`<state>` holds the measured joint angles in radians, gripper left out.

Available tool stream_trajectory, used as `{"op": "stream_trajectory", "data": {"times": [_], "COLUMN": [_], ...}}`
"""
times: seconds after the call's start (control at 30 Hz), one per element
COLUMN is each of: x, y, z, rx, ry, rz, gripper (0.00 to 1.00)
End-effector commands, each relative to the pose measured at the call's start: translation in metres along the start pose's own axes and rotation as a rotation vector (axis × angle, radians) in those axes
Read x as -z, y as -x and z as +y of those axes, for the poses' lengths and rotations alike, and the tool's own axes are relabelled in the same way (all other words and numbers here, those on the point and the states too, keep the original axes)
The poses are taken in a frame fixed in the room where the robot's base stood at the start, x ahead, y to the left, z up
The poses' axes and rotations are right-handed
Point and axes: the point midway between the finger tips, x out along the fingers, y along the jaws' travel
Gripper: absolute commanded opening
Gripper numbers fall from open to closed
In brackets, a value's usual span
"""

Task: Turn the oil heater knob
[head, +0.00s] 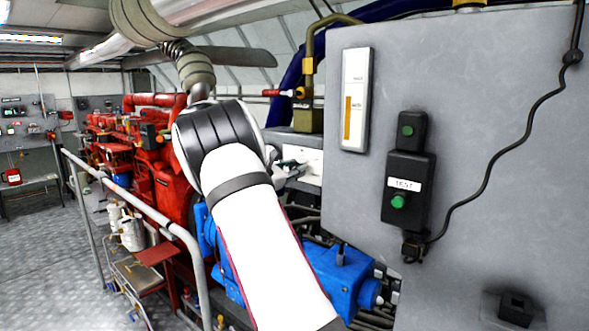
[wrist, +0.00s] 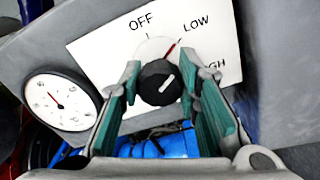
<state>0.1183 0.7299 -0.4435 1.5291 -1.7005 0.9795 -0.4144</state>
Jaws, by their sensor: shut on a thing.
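The oil heater knob (wrist: 156,88) is a black round knob on a white plate (wrist: 95,60) marked OFF, LOW and a partly covered word ending in GH. Its white mark points up and to the right, roughly toward LOW, where a red line shows on the plate. My gripper (wrist: 161,73) is shut on the knob, with one teal-padded finger at each side of it. In the head view, my gripper (head: 288,170) is at the white plate (head: 306,165), mostly behind my arm, and the knob is hidden.
A round white gauge (wrist: 60,101) sits left of the plate. A grey cabinet (head: 470,130) with a black TEST switch box (head: 408,190) stands at right. Blue machinery (head: 335,280) lies below, and a metal railing (head: 130,200) and red engine (head: 165,170) are at left.

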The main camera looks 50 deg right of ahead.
Motion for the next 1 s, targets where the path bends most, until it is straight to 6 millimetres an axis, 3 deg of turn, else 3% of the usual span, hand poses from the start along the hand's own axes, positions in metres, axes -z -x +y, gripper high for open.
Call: {"op": "stream_trajectory", "data": {"times": [1.0], "x": [0.0005], "y": [0.0004], "z": [0.0016], "rx": [0.000], "ry": [0.837], "rz": [-0.001], "gripper": [0.02]}}
